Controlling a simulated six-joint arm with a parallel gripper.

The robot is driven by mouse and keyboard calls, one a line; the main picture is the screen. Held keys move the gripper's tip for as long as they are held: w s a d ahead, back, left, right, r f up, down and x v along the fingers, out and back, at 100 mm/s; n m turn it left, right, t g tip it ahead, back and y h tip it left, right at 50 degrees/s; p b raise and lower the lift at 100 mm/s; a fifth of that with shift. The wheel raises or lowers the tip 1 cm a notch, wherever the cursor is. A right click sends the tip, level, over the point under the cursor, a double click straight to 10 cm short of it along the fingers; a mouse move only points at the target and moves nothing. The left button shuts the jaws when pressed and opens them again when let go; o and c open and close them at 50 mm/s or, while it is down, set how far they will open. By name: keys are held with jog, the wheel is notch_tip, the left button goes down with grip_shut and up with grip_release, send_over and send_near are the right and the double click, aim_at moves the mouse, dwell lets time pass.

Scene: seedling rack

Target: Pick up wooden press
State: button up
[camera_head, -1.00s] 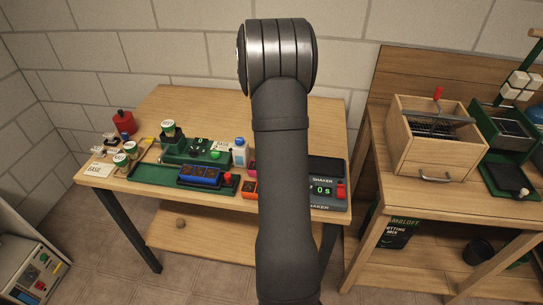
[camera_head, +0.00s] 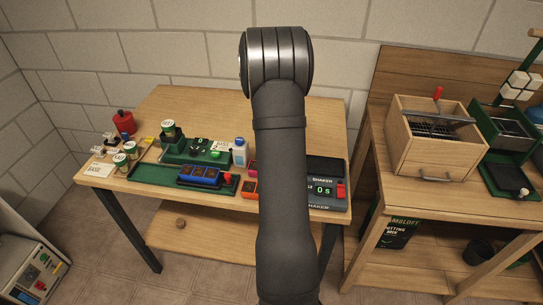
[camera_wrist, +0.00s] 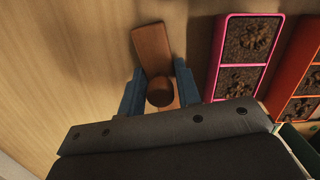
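The wooden press (camera_wrist: 151,48) shows in the wrist view as a brown flat block with a round, darker knob (camera_wrist: 160,92) near its lower end. My gripper (camera_wrist: 159,88) has two blue fingers, set apart on either side of the knob. The fingers look open around it, and a thin strip of lighter wood shows beside the knob at the right finger. Contact with the press is not clear. In the head view, my arm hides the gripper and the press.
In the wrist view, a pink-framed tray (camera_wrist: 243,58) and an orange-framed tray (camera_wrist: 300,65) of soil lie just right of my gripper. Bare tabletop is at left. The head view shows a shaker (camera_head: 325,190), a blue tray (camera_head: 200,176) and a wooden box (camera_head: 440,145).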

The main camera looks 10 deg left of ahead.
jog(key=shift+c, duration=0.6)
jog(key=shift+r, duration=0.55)
jog(key=r, duration=0.2)
jog(key=d+r, duration=0.1)
jog(key=r, duration=0.1)
jog(key=shift+s+d, duration=0.15)
jog(key=shift+d, duration=0.05)
jog(key=s+d+r, duration=0.3)
jog(key=d+r, duration=0.3)
jog(key=d, duration=0.3)
jog(key=shift+s+d, duration=0.25)
jog(key=shift+d, duration=0.1)
jog(key=o, duration=0.4)
jog(key=shift+c, duration=1.1)
